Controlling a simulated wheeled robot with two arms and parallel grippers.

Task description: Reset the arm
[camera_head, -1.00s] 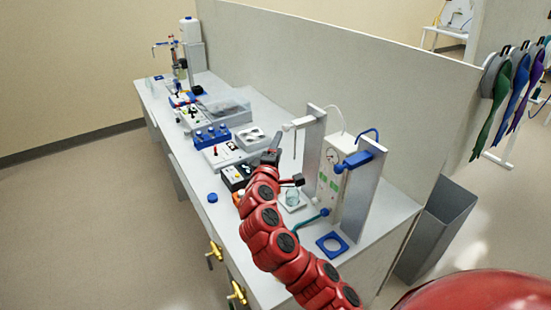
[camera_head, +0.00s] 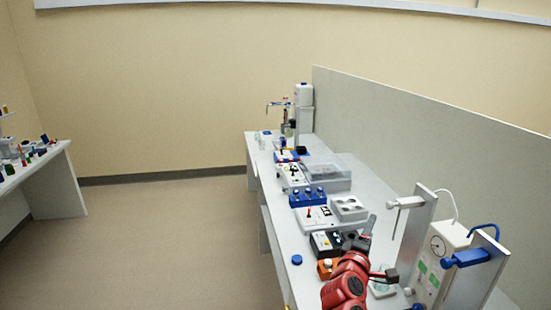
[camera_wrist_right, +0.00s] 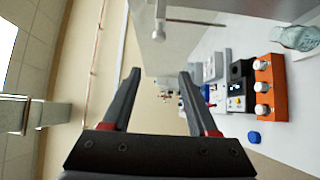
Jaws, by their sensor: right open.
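My right arm (camera_head: 350,287) is red and comes in from the bottom in the head view. Its dark right gripper (camera_head: 379,248) is over the bench, between the black instrument and the tall grey stand. In the right wrist view the right gripper (camera_wrist_right: 160,74) shows two separated dark fingers with nothing between them. The small glass beaker (camera_head: 382,288) is partly hidden beside the arm in the head view; a glass vessel also shows at the top right of the wrist view (camera_wrist_right: 297,37). My left gripper is not in view.
The white bench (camera_head: 283,228) carries a black instrument (camera_head: 325,243), a blue rack (camera_head: 308,198), a blue cap (camera_head: 297,260) and a grey stand (camera_head: 415,232) close to the arm. A grey partition (camera_head: 430,140) runs along its right. Open floor (camera_head: 170,235) lies left.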

